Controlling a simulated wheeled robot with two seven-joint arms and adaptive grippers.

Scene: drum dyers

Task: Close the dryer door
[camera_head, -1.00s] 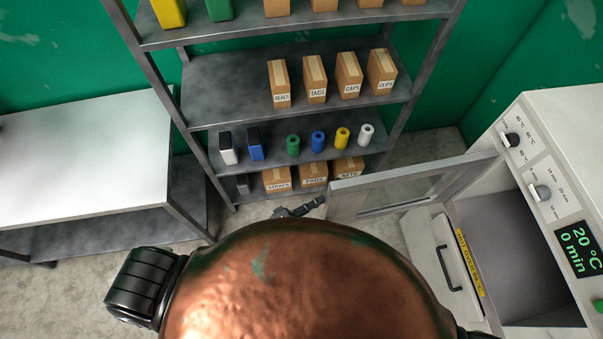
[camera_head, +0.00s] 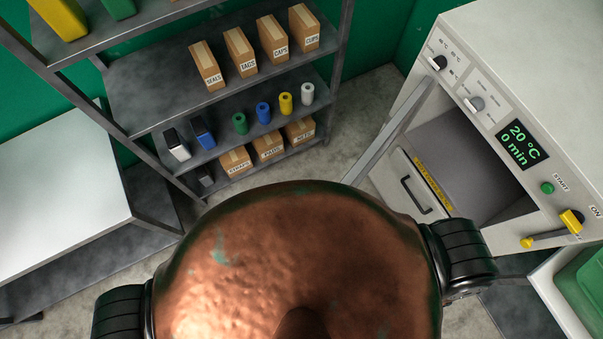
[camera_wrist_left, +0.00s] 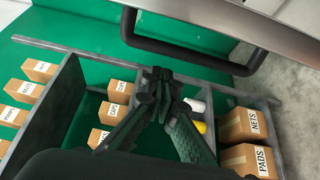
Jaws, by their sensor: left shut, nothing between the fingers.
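The dryer (camera_head: 575,75) stands at the right in the head view, with its grey cavity (camera_head: 470,160) exposed. Its grey door (camera_head: 392,135) is open and seen nearly edge-on, slanting down-left from the dryer's far upper corner. My left gripper (camera_wrist_left: 164,85) shows in the left wrist view, with its fingers shut and empty. A grey panel with a black bar handle (camera_wrist_left: 190,52) is above it in that view, apart from the fingers; I cannot tell whether this panel is the door. The left gripper is hidden in the head view. My right gripper is not in view.
A panel with a black handle (camera_head: 415,195) is below the cavity. A yellow lever (camera_head: 550,236) and a green bin (camera_head: 580,285) are at right.

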